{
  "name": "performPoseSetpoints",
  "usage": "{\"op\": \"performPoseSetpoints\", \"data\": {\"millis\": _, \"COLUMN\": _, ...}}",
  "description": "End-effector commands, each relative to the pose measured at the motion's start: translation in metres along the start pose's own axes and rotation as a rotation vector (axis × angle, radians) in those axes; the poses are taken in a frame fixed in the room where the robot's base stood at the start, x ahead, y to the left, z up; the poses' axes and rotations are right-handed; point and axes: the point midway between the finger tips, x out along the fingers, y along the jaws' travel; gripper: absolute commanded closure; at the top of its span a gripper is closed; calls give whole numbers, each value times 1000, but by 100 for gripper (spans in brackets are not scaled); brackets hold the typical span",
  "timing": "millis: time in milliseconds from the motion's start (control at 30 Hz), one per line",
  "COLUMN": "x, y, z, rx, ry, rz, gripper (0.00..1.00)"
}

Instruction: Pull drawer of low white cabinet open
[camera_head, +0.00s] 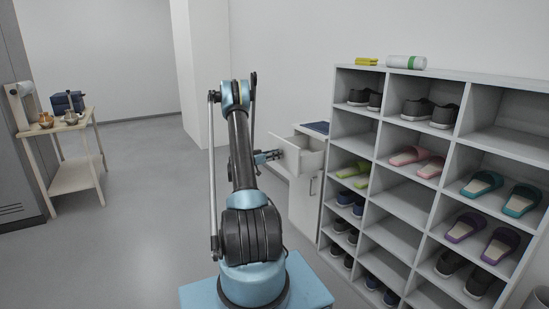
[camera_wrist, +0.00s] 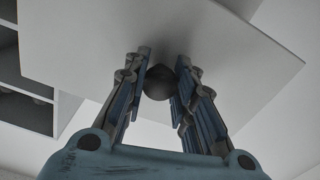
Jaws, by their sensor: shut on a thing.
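The low white cabinet (camera_head: 303,205) stands at the left end of the shoe rack in the head view. Its top drawer (camera_head: 311,158) is pulled out, and the inside shows from above. My gripper (camera_head: 268,157) is at the drawer's front panel. In the wrist view the white drawer front (camera_wrist: 95,45) fills the upper part. A dark round knob (camera_wrist: 160,82) sits between the fingers of my gripper (camera_wrist: 168,75), which is shut on it. The rear of the drawer is partly hidden by the cabinet.
The white shoe rack (camera_head: 330,195) with several shoes and slippers stands right of the cabinet. A dark blue flat item (camera_head: 317,127) lies on the cabinet top. A wooden table (camera_head: 75,178) stands at the far left. The grey floor (camera_head: 140,200) between is clear.

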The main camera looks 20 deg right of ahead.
Motion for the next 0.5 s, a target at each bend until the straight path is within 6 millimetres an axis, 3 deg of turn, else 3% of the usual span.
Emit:
{"op": "performPoseSetpoints", "data": {"millis": 67, "x": 0, "y": -1, "z": 1, "rx": 0, "ry": -1, "rz": -2, "gripper": 100}}
{"op": "performPoseSetpoints", "data": {"millis": 100, "x": 0, "y": -1, "z": 0, "rx": 0, "ry": -1, "rz": -2, "gripper": 67}}
{"op": "performPoseSetpoints", "data": {"millis": 167, "x": 0, "y": -1, "z": 0, "rx": 0, "ry": -1, "rz": -2, "gripper": 56}}
{"op": "performPoseSetpoints", "data": {"millis": 367, "x": -3, "y": -1, "z": 0, "rx": 1, "ry": -1, "rz": -3, "gripper": 56}}
{"op": "performPoseSetpoints", "data": {"millis": 500, "x": -19, "y": -2, "z": 0, "rx": 1, "ry": -1, "rz": -5, "gripper": 56}}
